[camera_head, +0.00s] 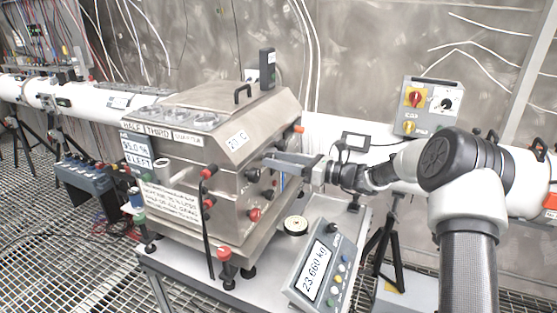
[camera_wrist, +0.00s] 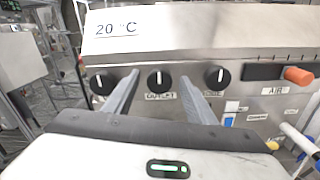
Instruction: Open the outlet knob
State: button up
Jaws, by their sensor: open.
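In the wrist view three black knobs sit in a row on the steel box's face. The middle knob (camera_wrist: 159,79) has a small label below it that seems to read OUTLET, and its white mark is about upright. A left knob (camera_wrist: 97,84) and a right knob (camera_wrist: 217,75) flank it. My gripper (camera_wrist: 159,82) is open, its two grey fingers reaching toward the face on either side of the middle knob. I cannot tell whether they touch the face. In the head view my gripper (camera_head: 268,160) is at the box's right side, hiding part of that face.
The steel box (camera_head: 225,125) stands on a metal table (camera_head: 185,280). An orange-tipped handle (camera_wrist: 299,76) is right of the knobs, above the AIR label. A scale display (camera_head: 320,272) stands at the table's right. A control box (camera_head: 428,107) is behind my arm.

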jog(key=shift+a, duration=0.1)
jog(key=c, duration=1)
jog(key=shift+c, duration=0.2)
